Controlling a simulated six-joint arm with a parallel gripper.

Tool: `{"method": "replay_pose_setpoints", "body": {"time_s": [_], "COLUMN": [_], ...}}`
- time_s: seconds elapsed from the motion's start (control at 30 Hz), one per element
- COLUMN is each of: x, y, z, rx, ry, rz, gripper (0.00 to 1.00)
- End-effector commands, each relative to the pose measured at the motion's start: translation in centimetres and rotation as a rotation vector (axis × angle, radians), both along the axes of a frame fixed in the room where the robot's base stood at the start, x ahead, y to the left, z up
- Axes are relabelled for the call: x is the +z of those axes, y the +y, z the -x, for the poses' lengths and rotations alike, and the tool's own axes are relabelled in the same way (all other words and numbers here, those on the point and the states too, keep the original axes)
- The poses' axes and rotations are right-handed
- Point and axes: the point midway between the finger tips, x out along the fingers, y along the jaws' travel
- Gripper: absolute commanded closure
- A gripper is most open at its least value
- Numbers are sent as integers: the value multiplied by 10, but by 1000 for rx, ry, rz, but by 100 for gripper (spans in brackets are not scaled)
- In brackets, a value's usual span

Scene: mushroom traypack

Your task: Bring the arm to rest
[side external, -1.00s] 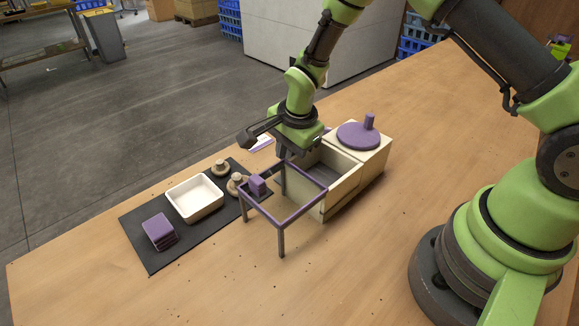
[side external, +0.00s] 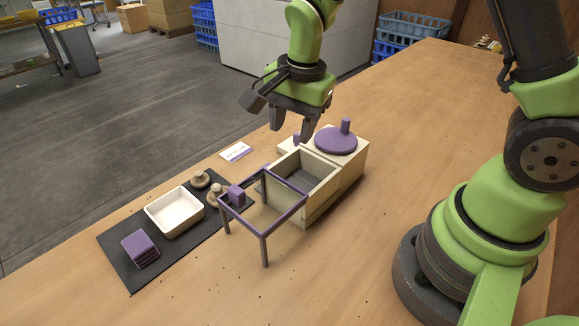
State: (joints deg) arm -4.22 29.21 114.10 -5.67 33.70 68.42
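My gripper (side external: 291,129) hangs fingers down above the far left side of the cream box. Its two fingers are apart and I see nothing between them. The cream box (side external: 322,200) is open at the top, and the part of its inside that shows looks empty. A round purple lid with a knob (side external: 336,141) lies on the cream block behind it. A small purple knob (side external: 297,139) shows just below my fingertips; what it belongs to is mostly hidden. A purple frame on legs (side external: 284,217) stands in front of the box.
On a black mat (side external: 122,265) are a white tray (side external: 159,226), a purple stack (side external: 140,250) and tan mushrooms (side external: 201,180). A purple block (side external: 236,195) sits by the frame's left corner. A white card (side external: 235,152) lies beyond. The front table is clear.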

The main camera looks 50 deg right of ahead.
Motion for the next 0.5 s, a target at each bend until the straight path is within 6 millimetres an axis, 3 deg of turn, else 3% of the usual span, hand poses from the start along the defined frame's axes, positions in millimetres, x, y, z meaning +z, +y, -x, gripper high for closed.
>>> {"method": "replay_pose_setpoints", "body": {"time_s": [0.03,0.2,0.4,0.5], "x": [24,84,134,148], "y": [-1,-4,-4,-4], "z": [6,37,87,114], "rx": [54,265,517,640], "ry": [-47,-174,-330,-407], "rz": [-1,17,72,114], "gripper": [54,54,54,54]}}
